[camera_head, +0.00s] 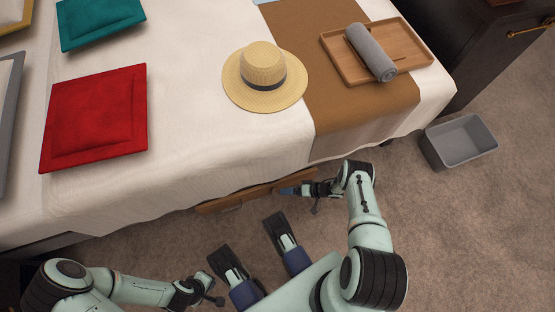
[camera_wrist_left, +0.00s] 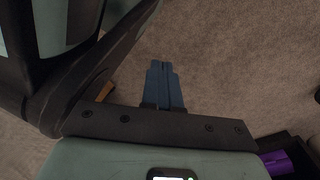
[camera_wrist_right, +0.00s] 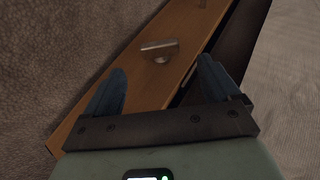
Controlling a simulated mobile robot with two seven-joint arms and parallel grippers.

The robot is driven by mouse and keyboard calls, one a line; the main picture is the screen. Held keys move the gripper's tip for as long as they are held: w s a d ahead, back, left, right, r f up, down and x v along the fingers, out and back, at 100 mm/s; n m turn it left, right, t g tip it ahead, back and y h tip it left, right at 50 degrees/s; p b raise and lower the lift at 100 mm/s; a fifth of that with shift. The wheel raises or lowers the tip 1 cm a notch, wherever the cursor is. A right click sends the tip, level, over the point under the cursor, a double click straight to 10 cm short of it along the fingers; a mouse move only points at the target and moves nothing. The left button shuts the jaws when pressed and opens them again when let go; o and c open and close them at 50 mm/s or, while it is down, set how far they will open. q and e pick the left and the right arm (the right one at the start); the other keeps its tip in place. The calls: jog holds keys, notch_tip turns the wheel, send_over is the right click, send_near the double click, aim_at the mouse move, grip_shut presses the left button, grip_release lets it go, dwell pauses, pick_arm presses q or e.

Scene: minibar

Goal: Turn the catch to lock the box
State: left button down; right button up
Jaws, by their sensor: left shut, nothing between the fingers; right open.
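The box shows as a long brown wooden front (camera_head: 235,200) low under the bed's near edge; the bedspread and bed hide the rest. It also shows in the right wrist view (camera_wrist_right: 180,25), running diagonally. A small silver metal catch (camera_wrist_right: 158,48) sits on this wooden face. My right gripper (camera_head: 289,190) is at the right part of the wooden front. In the right wrist view its blue fingers (camera_wrist_right: 161,68) are apart and empty, with the catch just beyond the gap between them. My left gripper (camera_wrist_left: 163,66) is shut and empty over carpet, away from the box.
A straw hat (camera_head: 264,82) and a wooden tray (camera_head: 415,57) with a rolled grey towel (camera_head: 370,53) lie on the bed, with red (camera_head: 95,118) and teal (camera_head: 98,20) cushions to the left. A grey bin (camera_head: 460,141) stands on the carpet at right. Carpet before the bed is clear.

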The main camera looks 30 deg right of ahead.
aim_at(276, 193)
jog(key=b+x, duration=0.1)
jog(key=x, duration=0.5)
jog(key=shift+a+f+b, duration=0.1)
jog(key=shift+b, duration=0.2)
pick_arm(q)
jog(key=shift+g, duration=0.7)
jog(key=shift+s+a+f, duration=0.1)
jog(key=shift+s+f, duration=0.25)
jog(key=shift+s, duration=0.35)
jog(key=shift+s+a+f, duration=0.1)
jog(key=shift+s+f, duration=0.25)
jog(key=shift+s, duration=0.4)
jog(key=shift+s+a+f, duration=0.1)
jog(key=shift+s+f, duration=0.25)
jog(key=shift+s, duration=0.35)
pick_arm(e)
jog(key=shift+w+a+f, duration=0.3)
jog(key=shift+w+a, duration=0.05)
jog(key=shift+w, duration=0.05)
jog(key=c, duration=1.1)
